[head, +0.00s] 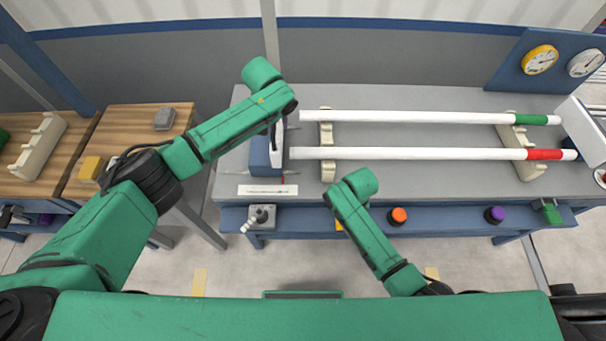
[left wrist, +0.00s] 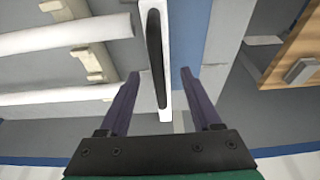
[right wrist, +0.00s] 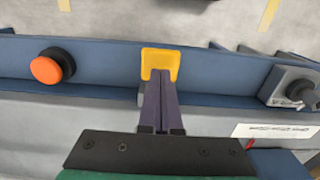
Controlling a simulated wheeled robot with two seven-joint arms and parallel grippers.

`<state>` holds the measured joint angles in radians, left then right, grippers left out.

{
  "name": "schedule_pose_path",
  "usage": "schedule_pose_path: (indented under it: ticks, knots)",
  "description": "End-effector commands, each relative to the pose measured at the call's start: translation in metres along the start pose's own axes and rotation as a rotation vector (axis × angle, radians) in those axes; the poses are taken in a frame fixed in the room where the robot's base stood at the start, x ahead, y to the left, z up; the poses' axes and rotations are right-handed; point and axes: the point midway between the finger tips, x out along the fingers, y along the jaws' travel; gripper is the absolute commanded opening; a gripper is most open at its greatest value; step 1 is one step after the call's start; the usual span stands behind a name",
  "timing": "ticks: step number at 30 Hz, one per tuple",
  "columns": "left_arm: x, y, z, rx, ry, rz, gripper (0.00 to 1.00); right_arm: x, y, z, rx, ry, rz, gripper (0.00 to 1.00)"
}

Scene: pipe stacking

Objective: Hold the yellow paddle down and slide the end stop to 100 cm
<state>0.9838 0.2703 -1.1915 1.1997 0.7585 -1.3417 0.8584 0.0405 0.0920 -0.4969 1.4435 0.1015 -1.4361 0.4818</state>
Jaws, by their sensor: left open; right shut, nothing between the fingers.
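The end stop (head: 262,157) is a blue block with a white upright plate at the left end of the grey bench. In the left wrist view its white plate (left wrist: 171,60) bears a black handle (left wrist: 156,58). My left gripper (left wrist: 160,74) is open, its fingers on either side of the plate and handle. The yellow paddle (right wrist: 161,62) is on the blue front rail; it shows only slightly in the head view (head: 339,226) beside my right arm. My right gripper (right wrist: 160,74) is shut and empty, its tips at the paddle; whether they press it is unclear. The scale reading is not legible.
Two white pipes, one green-banded (head: 420,117) and one red-banded (head: 420,154), lie on cream supports right of the end stop. Along the front rail are a joystick box (head: 262,216), an orange button (head: 398,215) and a purple button (head: 495,214). A wooden table (head: 135,125) stands left.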

Motion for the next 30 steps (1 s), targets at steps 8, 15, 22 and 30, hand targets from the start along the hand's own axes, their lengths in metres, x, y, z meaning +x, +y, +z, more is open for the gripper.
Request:
schedule_pose_path:
  ticks: [8, 15, 22, 30]
  knots:
    - [-0.034, 0.0, 0.0, 0.0, 0.0, 0.001, 0.65, 0.0, 0.0, 0.0, 0.0, 0.0, 0.0, 0.0]
    - [-0.062, 0.0, 0.0, -0.001, 0.001, 0.0, 0.65, 0.0, 0.0, 0.0, 0.0, 0.0, 0.0, 0.0]
    - [-0.065, -0.001, 0.0, -0.001, 0.0, -0.002, 0.65, 0.0, 0.0, 0.0, 0.0, 0.0, 0.0, 0.0]
    - [-0.065, -0.001, 0.0, -0.001, 0.0, -0.001, 0.65, -0.019, 0.0, -0.001, 0.0, 0.002, -0.001, 0.0]
